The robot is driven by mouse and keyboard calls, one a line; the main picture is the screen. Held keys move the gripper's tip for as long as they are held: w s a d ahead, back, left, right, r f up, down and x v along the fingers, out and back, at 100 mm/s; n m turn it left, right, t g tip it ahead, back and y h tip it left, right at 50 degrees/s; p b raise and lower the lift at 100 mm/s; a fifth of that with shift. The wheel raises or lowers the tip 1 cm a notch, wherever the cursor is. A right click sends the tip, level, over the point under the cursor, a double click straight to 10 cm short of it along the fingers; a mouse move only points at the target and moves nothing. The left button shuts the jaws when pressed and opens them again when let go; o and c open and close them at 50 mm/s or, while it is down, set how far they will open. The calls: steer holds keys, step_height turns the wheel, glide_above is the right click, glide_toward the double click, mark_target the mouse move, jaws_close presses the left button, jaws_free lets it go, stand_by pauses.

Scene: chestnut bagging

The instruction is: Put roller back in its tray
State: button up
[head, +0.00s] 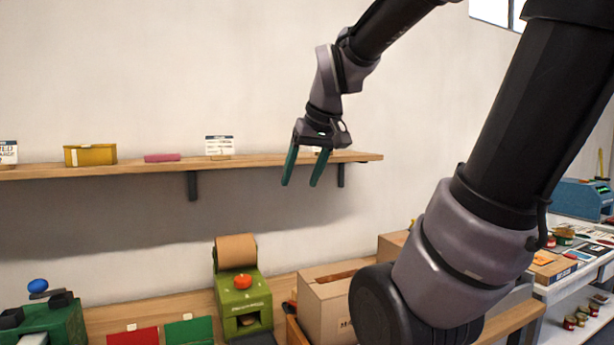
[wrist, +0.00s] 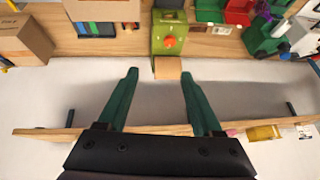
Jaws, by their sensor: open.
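My gripper (head: 301,182) is open and empty, with its green fingers pointing down in front of the shelf's right end. In the wrist view its fingers (wrist: 158,75) are spread, with nothing between them. I cannot make out a roller or its tray for certain. A brown roll (head: 236,250) sits on top of a green machine (head: 243,300) with a red button, on the bench below and left of my gripper. The roll also shows in the wrist view (wrist: 167,68), beyond the fingertips. A small pink item (head: 162,157) lies on the shelf.
The wall shelf (head: 270,162) also bears a yellow box (head: 90,155) and a white card (head: 219,145). On the bench are a cardboard box (head: 325,300), red (head: 133,336) and green (head: 189,330) items and a green device (head: 45,322). Between shelf and bench is free room.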

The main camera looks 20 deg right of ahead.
steer(key=s+m, duration=0.1)
steer(key=s, duration=0.1)
steer(key=s+a+m+t, duration=0.1)
steer(key=s+m, duration=0.2)
steer(key=shift+s+a+r+y, duration=0.15)
steer(key=shift+s+r+y, duration=0.15)
steer(key=shift+r+y, duration=0.1)
